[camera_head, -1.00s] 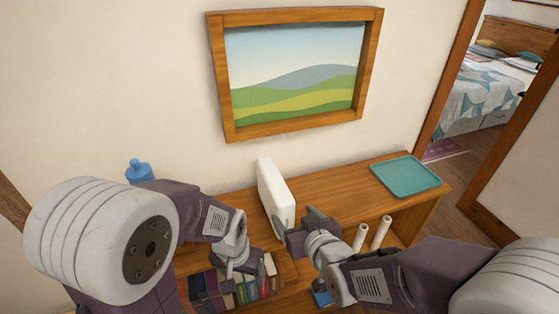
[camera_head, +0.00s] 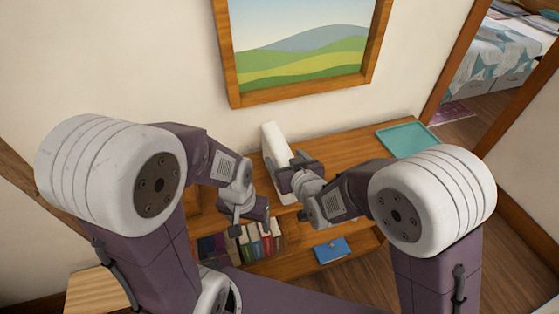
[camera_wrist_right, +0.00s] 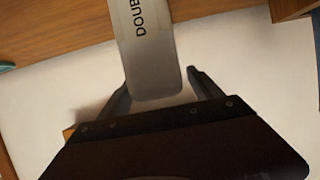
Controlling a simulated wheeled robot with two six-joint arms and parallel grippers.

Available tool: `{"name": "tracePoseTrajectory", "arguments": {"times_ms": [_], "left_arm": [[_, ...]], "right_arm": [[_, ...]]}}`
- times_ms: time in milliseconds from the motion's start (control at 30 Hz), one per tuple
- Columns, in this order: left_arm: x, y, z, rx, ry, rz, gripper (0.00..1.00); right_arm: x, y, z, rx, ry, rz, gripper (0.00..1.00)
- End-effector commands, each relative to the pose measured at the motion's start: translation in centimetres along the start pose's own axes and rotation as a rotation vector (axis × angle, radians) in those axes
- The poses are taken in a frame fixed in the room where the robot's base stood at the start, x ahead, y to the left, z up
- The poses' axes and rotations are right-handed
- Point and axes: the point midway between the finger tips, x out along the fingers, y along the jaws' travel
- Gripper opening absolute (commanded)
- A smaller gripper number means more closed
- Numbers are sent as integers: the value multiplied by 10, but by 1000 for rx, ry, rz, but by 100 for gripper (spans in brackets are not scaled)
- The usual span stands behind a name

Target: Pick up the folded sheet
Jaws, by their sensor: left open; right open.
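The likely folded sheet (camera_head: 275,147) is a slim, white, upright block on the wooden shelf top against the wall. My left gripper (camera_head: 250,212) is open and empty, lower and to the left, in front of the shelf unit.
A teal tray (camera_head: 407,140) lies on the right end of the wooden shelf unit (camera_head: 345,145). Several books (camera_head: 250,243) stand below, with a blue item (camera_head: 332,250) beside them. A framed picture (camera_head: 305,50) hangs above. A doorway is at the right.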

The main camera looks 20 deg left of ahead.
Motion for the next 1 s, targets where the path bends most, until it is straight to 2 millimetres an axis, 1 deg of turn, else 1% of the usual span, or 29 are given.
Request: {"name": "tracePoseTrajectory", "arguments": {"times_ms": [33,133,333,367,400,467,500,567,600,633,1000], "left_arm": [[-4,0,0,0,0,0,71],[-4,0,0,0,0,0,71],[-4,0,0,0,0,0,71],[-4,0,0,0,0,0,71],[-4,0,0,0,0,0,71],[-4,0,0,0,0,0,71],[-4,0,0,0,0,0,71],[-4,0,0,0,0,0,71],[-4,0,0,0,0,0,71],[-4,0,0,0,0,0,71],[-5,0,0,0,0,0,71]], "right_arm": [[7,0,-1,0,-2,1,75],[16,0,-1,0,-1,1,75],[17,0,0,0,0,0,75],[17,0,0,0,0,0,69],[17,0,0,0,0,0,58],[17,0,0,0,0,0,41],[16,0,0,0,0,0,30],[16,0,0,0,0,0,13],[16,0,0,0,0,0,2],[16,0,0,0,0,0,0],[17,1,-5,0,5,1,0]]}}
